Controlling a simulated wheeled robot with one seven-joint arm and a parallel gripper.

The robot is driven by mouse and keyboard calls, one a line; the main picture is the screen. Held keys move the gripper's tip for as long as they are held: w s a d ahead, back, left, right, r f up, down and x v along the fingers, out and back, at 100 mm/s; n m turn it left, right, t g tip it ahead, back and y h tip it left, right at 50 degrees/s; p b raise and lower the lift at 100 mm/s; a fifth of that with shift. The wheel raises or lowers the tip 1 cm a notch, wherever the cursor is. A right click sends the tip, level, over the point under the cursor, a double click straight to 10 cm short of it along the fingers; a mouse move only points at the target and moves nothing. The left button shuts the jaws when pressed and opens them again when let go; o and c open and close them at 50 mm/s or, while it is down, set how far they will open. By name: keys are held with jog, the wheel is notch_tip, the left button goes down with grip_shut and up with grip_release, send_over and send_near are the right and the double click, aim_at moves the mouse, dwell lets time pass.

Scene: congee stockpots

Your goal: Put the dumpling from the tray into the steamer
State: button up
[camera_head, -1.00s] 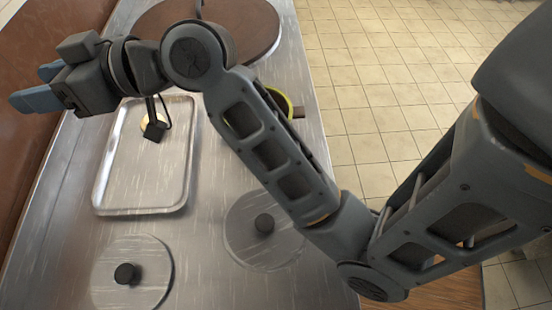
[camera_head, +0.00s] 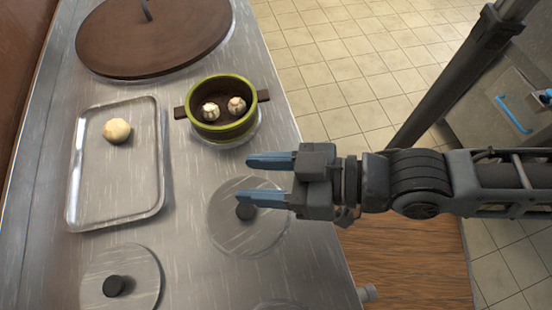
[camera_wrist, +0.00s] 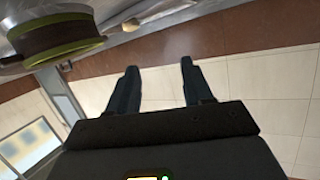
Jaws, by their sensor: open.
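One pale, round dumpling (camera_head: 116,131) lies near the far end of the metal tray (camera_head: 120,208). The steamer (camera_head: 222,130) is a green-rimmed round pot with brown handles, right of the tray, and two pleated dumplings (camera_head: 236,104) sit inside it. My gripper (camera_head: 258,179) is open and empty, fingers pointing left, in front of the steamer and to the right of the tray. In the wrist view the gripper (camera_wrist: 157,78) shows its two fingers apart with nothing between them. The steamer (camera_wrist: 55,42) shows at the upper left there, with a small pale ball (camera_wrist: 131,24) beyond it.
A large brown round lid (camera_head: 150,38) covers the far end of the metal counter (camera_head: 190,240). Two flat metal lids with black knobs are near: one (camera_head: 118,275) below the tray, one (camera_head: 245,235) under my gripper. Tiled floor lies to the right.

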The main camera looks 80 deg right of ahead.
jog(key=s, duration=0.1)
jog(key=s+d+r+n, duration=0.1)
jog(key=s+n+y, duration=0.1)
jog(key=shift+s+d+r, duration=0.2)
jog(key=shift+s+d, duration=0.1)
jog(key=shift+s, duration=0.1)
jog(key=shift+r, duration=0.1)
jog(key=shift+r+p, duration=0.5)
jog(key=shift+p, duration=0.15)
jog(key=shift+s, duration=0.1)
